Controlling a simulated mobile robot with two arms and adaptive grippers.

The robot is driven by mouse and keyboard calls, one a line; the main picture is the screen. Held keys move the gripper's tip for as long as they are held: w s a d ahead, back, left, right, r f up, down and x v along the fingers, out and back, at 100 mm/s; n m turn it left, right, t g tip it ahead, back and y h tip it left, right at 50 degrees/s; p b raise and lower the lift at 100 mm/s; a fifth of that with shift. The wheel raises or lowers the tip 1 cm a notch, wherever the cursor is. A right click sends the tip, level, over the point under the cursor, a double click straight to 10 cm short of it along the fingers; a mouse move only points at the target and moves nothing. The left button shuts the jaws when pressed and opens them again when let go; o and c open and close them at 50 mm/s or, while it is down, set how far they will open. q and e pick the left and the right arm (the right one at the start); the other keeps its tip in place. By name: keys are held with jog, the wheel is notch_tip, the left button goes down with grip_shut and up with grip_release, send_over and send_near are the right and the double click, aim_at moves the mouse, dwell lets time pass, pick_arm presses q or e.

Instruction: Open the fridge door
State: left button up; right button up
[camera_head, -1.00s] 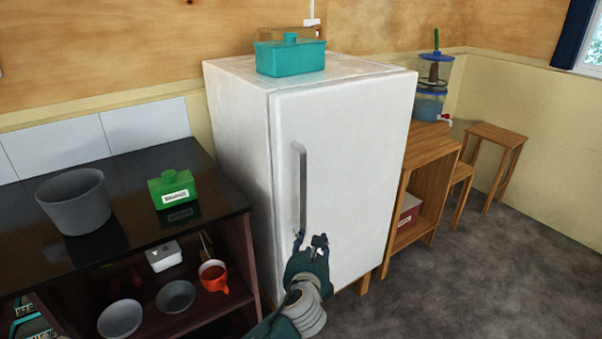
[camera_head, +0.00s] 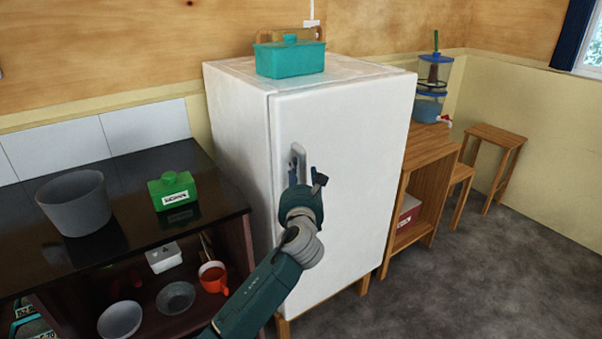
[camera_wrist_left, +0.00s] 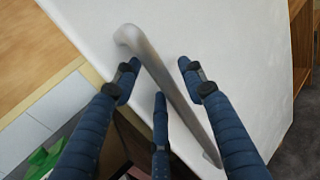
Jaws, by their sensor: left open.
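The white fridge (camera_head: 350,170) stands against the wall with its door shut. Its grey vertical handle (camera_head: 298,151) is on the left side of the door; my gripper hides the lower part in the head view. My left gripper (camera_head: 305,177) is open in front of the handle. In the left wrist view the handle (camera_wrist_left: 165,75) runs diagonally between the spread fingers (camera_wrist_left: 158,75), over the white door (camera_wrist_left: 235,50). I cannot tell whether any finger touches it. My right gripper is not in view.
A teal box (camera_head: 290,59) sits on top of the fridge. A dark counter (camera_head: 125,215) with a grey pot (camera_head: 75,203) and a green container (camera_head: 172,191) stands at left. A wooden cabinet (camera_head: 425,165) and stools (camera_head: 493,148) are at right. Floor in front is clear.

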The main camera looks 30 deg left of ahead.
pick_arm(q)
jog(key=shift+w+a, duration=0.2)
jog(key=shift+w, duration=0.1)
grip_shut()
jog(key=shift+d, duration=0.15)
